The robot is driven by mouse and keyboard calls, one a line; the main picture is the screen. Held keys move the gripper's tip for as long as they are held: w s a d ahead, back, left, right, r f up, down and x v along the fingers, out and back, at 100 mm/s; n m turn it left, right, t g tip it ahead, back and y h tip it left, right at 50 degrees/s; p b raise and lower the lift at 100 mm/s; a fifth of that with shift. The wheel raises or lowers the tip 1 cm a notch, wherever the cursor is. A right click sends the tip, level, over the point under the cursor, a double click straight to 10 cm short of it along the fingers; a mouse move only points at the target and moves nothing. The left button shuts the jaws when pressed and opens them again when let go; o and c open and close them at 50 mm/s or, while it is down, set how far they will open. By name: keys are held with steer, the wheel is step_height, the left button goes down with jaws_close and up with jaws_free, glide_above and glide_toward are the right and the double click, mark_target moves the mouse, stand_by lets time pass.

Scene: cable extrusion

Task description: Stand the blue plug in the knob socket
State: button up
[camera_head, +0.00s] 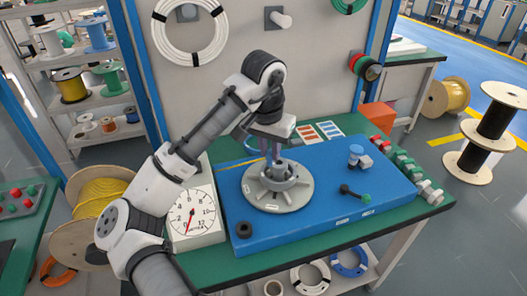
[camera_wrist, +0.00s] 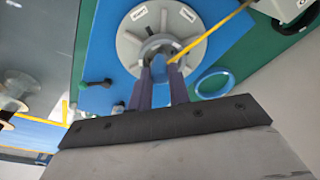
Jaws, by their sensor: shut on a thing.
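The round grey knob (camera_head: 297,193) lies on the blue board, with a raised socket hub at its middle. It also shows at the top of the wrist view (camera_wrist: 199,24), with white labels on its face. My gripper (camera_head: 271,158) points down over the hub. In the wrist view its two dark purple fingers (camera_wrist: 161,76) are shut on the blue plug (camera_wrist: 159,69), whose far end is at the hub. I cannot tell how deep the plug sits in the socket. In the head view the fingers mostly hide the plug.
A blue ring (camera_wrist: 213,83) lies beside the knob. A blue-topped fitting (camera_head: 356,150) and a black lever with a green end (camera_head: 354,194) stand to the right. A dial gauge (camera_head: 193,217) stands left.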

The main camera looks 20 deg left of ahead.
steer(key=w+p, duration=0.1)
steer(key=w, duration=0.1)
steer(key=w+d+p, duration=0.1)
steer(key=w, duration=0.2)
steer(key=shift+d, duration=0.15)
steer(key=shift+f, duration=0.2)
stand_by(0.4)
steer(key=shift+f+b, duration=0.9)
steer(key=shift+f, duration=0.9)
steer(key=shift+f, duration=0.4)
steer(key=o, duration=0.8)
